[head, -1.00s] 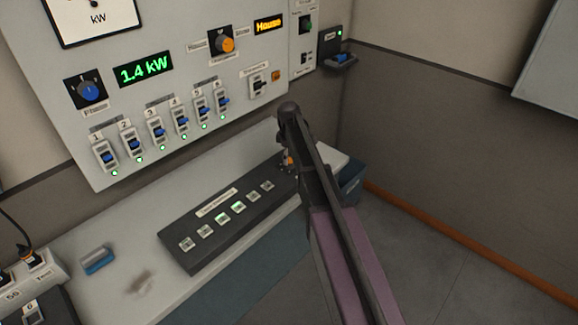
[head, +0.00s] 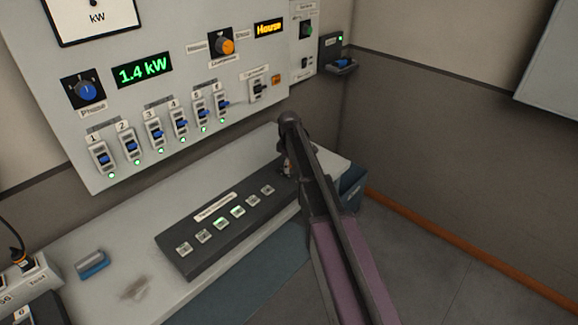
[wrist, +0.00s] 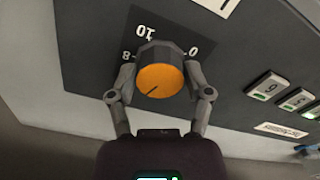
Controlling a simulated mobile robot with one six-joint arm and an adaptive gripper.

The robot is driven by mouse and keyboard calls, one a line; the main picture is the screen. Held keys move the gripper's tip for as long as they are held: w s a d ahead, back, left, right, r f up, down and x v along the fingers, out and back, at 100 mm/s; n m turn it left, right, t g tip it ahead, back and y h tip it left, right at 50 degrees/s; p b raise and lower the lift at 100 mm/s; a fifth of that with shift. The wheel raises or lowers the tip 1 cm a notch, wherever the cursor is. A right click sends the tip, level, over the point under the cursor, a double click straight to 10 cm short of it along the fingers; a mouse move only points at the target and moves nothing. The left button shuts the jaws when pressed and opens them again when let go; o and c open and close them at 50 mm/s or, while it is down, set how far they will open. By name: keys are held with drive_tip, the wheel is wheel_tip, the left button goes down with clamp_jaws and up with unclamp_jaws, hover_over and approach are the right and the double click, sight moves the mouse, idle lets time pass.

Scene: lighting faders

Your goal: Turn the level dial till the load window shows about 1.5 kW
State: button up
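The load window (head: 142,70) on the wall panel reads 1.4 kW in green. The level dial (wrist: 160,81) fills the middle of the wrist view: a dark knob with an orange face. Its dark pointer line slants toward the lower left of the face. Scale figures 0, 8 and 10 show around it on a black plate (wrist: 150,24). My gripper (wrist: 160,76) has one finger on each side of the knob, and both fingertips appear to press its sides. In the head view my arm hides most of the dial and my gripper.
Several blue-handled faders (head: 157,134) with green lamps line the wall panel. An orange-faced selector knob (head: 222,44) sits above, beside a display reading House (head: 269,28). A dark sloped button box (head: 205,238) lies on the bench, with a blue block (head: 92,263) to its left.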

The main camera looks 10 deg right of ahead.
drive_tip(key=c, duration=0.4)
drive_tip(key=shift+m, duration=1.1)
drive_tip(key=shift+a, duration=0.1)
drive_tip(key=o, duration=1.2)
drive_tip(key=shift+c, duration=0.2)
drive_tip(key=shift+n, duration=0.4)
